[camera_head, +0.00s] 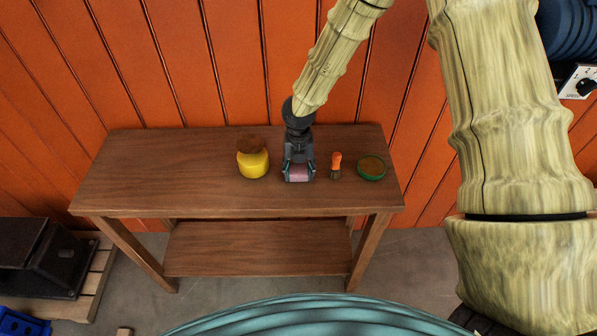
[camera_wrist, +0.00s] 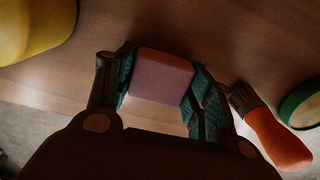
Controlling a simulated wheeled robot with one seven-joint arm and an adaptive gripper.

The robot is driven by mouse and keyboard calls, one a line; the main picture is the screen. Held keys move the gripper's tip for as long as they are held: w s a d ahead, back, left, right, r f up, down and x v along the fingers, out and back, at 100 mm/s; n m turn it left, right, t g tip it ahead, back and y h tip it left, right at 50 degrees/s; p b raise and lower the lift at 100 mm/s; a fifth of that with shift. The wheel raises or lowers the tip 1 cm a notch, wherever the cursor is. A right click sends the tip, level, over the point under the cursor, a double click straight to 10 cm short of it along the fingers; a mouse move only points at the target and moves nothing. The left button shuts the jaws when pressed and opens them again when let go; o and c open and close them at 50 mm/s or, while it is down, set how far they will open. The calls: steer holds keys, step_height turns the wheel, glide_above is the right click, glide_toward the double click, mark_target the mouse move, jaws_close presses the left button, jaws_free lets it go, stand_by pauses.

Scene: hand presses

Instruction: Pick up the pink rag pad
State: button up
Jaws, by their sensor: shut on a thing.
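The pink rag pad (camera_wrist: 160,77) is a small pink block between my fingers in the wrist view. In the head view the pink rag pad (camera_head: 299,173) shows at the end of my gripper, near the front edge of the wooden table. My gripper (camera_head: 299,172) points down at the table and is shut on the pad. In the wrist view the teal finger pads of my gripper (camera_wrist: 160,88) flank the pad on both sides. I cannot tell whether the pad is touching the tabletop. Part of it is hidden by the fingers.
A yellow jar with a brown top (camera_head: 253,160) stands left of my gripper. The left part of the wooden table (camera_head: 150,175) is clear. An orange wall (camera_head: 230,60) stands behind.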

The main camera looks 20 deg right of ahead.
mark_target(299, 170)
steer(key=shift+r, duration=0.1)
step_height(299, 170, up, 10)
steer(key=b, duration=0.2)
steer(key=shift+b, duration=0.35)
steer(key=o, duration=0.4)
steer(key=c, duration=0.4)
